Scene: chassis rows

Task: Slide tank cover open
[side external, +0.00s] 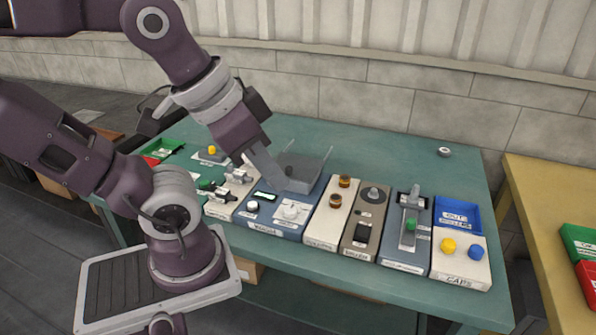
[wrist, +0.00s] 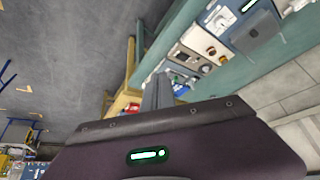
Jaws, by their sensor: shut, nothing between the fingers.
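The tank is on the blue-grey module (side external: 265,228) near the middle of the bench. A flat grey cover (side external: 312,168) with a small dark knob lies at its back, with thin clear edges rising around it. My gripper (side external: 283,184) has its grey fingers together with nothing between them. In the side view they overlap the cover's left part; I cannot tell whether they touch it.
Beside the tank module stand a cream module with amber knobs (side external: 337,202), a brown module (side external: 365,222), a grey lever module (side external: 405,246) and a blue bin (side external: 457,215) with caps. A yellow table (side external: 540,215) stands right.

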